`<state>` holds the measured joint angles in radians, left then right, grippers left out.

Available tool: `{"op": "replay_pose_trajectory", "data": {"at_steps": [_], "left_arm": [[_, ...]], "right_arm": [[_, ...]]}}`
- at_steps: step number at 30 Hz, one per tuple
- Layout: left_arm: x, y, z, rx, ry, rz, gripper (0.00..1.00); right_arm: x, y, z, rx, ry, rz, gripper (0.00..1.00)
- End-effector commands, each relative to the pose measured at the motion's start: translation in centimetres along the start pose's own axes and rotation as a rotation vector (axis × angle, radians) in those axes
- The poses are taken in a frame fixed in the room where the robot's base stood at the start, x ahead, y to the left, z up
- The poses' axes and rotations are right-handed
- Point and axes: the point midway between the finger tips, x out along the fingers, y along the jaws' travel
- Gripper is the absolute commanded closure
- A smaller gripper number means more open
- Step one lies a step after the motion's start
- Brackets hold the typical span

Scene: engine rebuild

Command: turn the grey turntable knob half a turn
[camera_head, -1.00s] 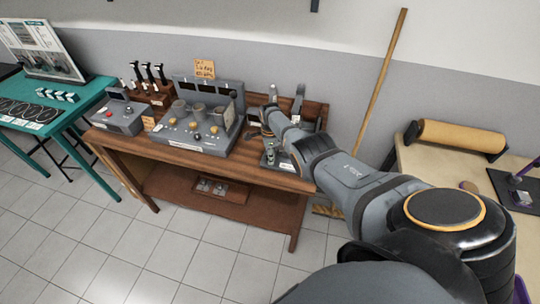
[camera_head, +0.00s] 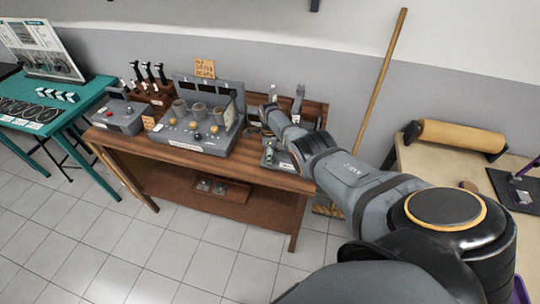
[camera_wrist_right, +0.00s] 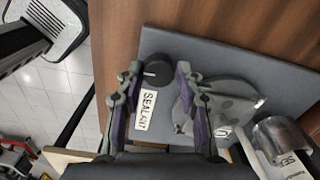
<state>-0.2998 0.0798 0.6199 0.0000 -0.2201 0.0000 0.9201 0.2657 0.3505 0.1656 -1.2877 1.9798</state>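In the right wrist view a dark grey round knob (camera_wrist_right: 156,74) with a white mark line stands on a grey plate (camera_wrist_right: 205,55). A grey disc with dark spots (camera_wrist_right: 222,104), perhaps the turntable, lies to its right. My right gripper (camera_wrist_right: 159,67) is open, with its fingertips on either side of the knob. The left finger looks close to the knob; a gap shows on the right. I cannot tell whether either finger touches it. In the head view my right arm (camera_head: 350,175) hides most of this spot. My left gripper is not in view.
A white label (camera_wrist_right: 147,108) lies just below the knob, and a clear round part (camera_wrist_right: 282,135) stands at lower right. In the head view, the wooden bench (camera_head: 240,168) also holds a grey console (camera_head: 205,125). A broom handle (camera_head: 380,80) leans behind my arm.

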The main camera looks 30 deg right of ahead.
Motion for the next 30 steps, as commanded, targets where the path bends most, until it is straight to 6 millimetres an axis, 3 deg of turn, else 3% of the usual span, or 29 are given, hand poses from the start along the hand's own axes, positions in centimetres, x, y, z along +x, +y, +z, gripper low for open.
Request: {"op": "replay_pose_trajectory", "data": {"at_steps": [4,17,21,30], "left_arm": [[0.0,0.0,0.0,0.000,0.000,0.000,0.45],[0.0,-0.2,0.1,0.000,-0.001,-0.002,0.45],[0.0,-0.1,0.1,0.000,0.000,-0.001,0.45],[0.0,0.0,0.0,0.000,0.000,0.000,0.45]], "right_arm": [[-0.1,-0.1,0.0,0.000,-0.001,-0.002,0.44],[-0.7,0.0,0.0,0.000,0.000,0.001,0.44],[-2.3,0.0,-0.1,-0.002,0.001,-0.001,0.44],[-9.6,-0.1,-0.1,0.000,0.000,-0.002,0.44]]}}
